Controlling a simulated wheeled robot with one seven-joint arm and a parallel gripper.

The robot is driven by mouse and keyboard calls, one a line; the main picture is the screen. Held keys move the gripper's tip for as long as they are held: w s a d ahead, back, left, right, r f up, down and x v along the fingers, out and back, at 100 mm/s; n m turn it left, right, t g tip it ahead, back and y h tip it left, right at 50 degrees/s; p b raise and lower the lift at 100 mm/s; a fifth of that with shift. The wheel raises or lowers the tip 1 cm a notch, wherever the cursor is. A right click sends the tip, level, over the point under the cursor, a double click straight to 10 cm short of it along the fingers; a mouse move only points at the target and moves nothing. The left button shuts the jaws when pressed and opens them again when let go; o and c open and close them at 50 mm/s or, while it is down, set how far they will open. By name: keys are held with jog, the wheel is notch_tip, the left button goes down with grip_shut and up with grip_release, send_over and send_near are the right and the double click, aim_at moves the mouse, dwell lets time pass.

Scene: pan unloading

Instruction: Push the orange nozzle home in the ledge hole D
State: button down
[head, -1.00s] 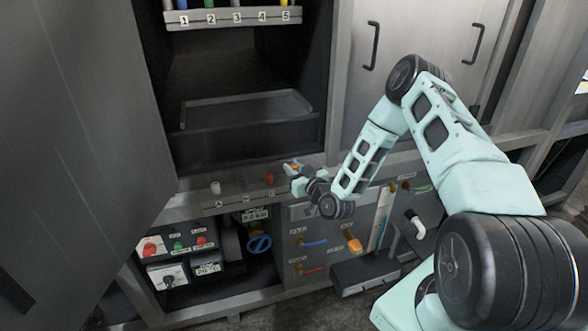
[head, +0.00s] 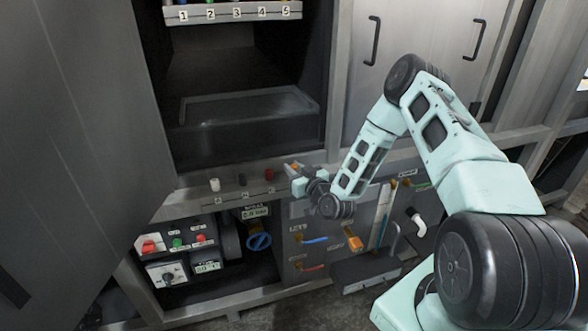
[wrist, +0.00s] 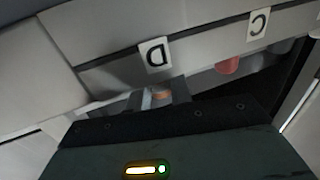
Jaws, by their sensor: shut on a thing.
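The orange nozzle (head: 293,166) is at the right end of the ledge (head: 228,199) in the head view. My gripper (head: 298,180) is shut on it, low at the ledge. In the wrist view, a bit of the orange nozzle (wrist: 162,95) shows between the fingers (wrist: 160,97), close by the D label (wrist: 155,55). The hole D itself is hidden by my gripper and the nozzle, so I cannot tell how deep the nozzle sits.
A red nozzle (head: 269,174), a dark one (head: 242,179) and a white one (head: 215,185) stand along the ledge to the left. The numbered rack (head: 232,15) is above, in the open cabinet. A panel with handles and a blue valve (head: 259,242) lies below.

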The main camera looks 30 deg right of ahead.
jog(key=c, duration=1.2)
grip_release()
jog(key=s+b, duration=0.1)
jog(key=s, duration=1.6)
jog(key=shift+s+a, duration=0.15)
jog(key=shift+s, duration=0.05)
